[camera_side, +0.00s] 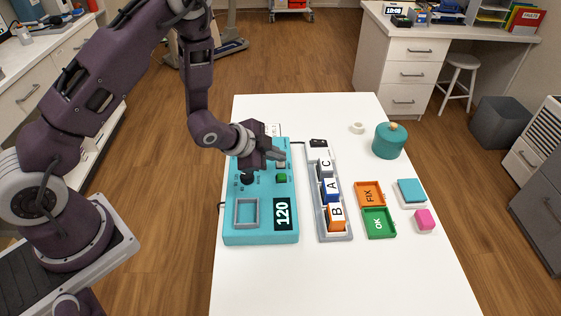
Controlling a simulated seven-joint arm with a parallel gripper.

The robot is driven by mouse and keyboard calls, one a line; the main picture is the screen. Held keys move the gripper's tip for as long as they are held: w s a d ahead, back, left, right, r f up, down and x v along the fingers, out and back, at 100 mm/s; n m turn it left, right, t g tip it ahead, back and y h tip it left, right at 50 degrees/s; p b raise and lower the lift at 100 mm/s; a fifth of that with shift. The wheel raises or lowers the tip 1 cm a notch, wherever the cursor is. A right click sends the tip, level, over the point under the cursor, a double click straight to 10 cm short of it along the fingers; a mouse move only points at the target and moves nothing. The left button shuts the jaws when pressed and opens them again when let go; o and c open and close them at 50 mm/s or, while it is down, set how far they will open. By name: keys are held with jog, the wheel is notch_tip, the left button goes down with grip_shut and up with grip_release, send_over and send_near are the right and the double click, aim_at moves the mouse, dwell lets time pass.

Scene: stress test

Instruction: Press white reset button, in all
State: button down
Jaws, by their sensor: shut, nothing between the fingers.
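A teal test machine (262,232) lies on the white table, with a dark display (283,214) reading 120. Near its far right corner is a small pale button (281,164), which seems to be the white reset button. A green button (281,178) sits just nearer, and a black knob (247,178) is to the left. My gripper (280,154) is shut and empty. Its fingertips are just beyond the pale button in the picture and partly cover that corner of the machine. I cannot tell whether they touch the button.
A grey rack (342,238) to the right holds blocks marked C, A and B. Further right are an orange FIX tray (370,187), a green OK tray (377,231), a teal block (411,190), a pink block (425,219) and a teal pot (389,143). The near table is clear.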

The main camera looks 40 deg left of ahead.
aim_at(277, 164)
jog(key=shift+r, duration=0.6)
jog(key=shift+r, duration=2.55)
jog(key=s+a+r+n+y, duration=0.25)
jog(key=s+r+n, duration=0.4)
jog(key=r, duration=0.85)
jog(key=s+d+r+n+g, duration=0.1)
jog(key=s+r+n, duration=0.1)
jog(key=s, duration=0.9)
jog(key=s+d+r+n+g+h, duration=0.1)
jog(key=s+r+n+g, duration=0.1)
jog(key=s, duration=1)
jog(key=shift+s+d+r, duration=0.25)
jog(key=shift+d+r, duration=0.1)
jog(key=shift+r, duration=0.4)
